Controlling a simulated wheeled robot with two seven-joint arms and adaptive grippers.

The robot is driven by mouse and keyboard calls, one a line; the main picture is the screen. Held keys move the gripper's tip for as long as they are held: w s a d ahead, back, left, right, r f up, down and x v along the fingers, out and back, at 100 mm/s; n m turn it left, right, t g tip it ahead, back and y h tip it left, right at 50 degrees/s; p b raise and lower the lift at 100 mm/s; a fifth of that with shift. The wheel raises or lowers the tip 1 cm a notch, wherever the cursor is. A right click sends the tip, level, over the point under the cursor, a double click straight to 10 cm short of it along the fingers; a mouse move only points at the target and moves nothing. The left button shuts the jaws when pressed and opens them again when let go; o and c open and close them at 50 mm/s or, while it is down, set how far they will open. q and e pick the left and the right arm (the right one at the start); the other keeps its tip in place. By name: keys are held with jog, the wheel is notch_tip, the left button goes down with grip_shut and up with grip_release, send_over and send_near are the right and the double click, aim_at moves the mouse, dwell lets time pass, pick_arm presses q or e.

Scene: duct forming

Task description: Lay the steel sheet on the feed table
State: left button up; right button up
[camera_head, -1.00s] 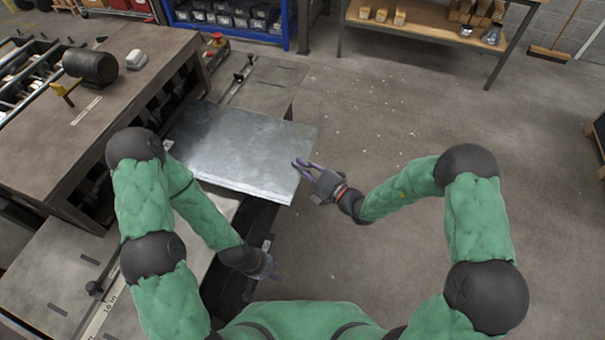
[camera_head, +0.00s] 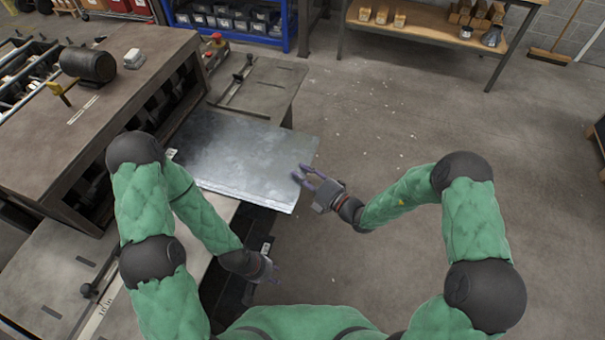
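The steel sheet (camera_head: 245,155) is a flat, shiny grey rectangle. It lies on the feed table (camera_head: 270,85) in front of the machine's slot, and its right and near parts overhang the table. My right gripper (camera_head: 298,174) is open at the sheet's right edge, with its fingertips close to the edge; whether they touch it I cannot tell. My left gripper (camera_head: 274,270) is below the sheet's near edge, apart from it. Its fingers are small and dark, and I cannot tell whether they are open.
A blue rack (camera_head: 285,30) and a wooden bench (camera_head: 425,18) stand at the back.

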jog(key=shift+r, duration=0.2)
jog(key=p+v, duration=0.2)
jog(key=v, duration=1)
jog(key=s+a+f+n+g, duration=0.3)
jog(key=s+n+g, duration=0.2)
jog(key=s+n, duration=0.1)
jog(key=s+a+f+n+g, duration=0.3)
jog(key=s+a+n+g, duration=0.1)
jog(key=s+n+g, duration=0.15)
jog(key=s+d+f+n+g+h, duration=0.4)
jog(key=s+f+n, duration=0.3)
jog(key=s+n, duration=0.35)
notch_tip(320, 180, down, 4)
jog(key=s+d+n+g+h, duration=0.1)
jog(key=d+n+h, duration=0.25)
jog(key=n, duration=0.45)
jog(key=w+f+n+t+h, duration=0.1)
jog(key=w+n+t, duration=0.3)
jog(key=n, duration=0.8)
jog(key=shift+w+f+h, duration=0.4)
jog(key=shift+w+h, duration=0.25)
jog(key=shift+w, duration=0.4)
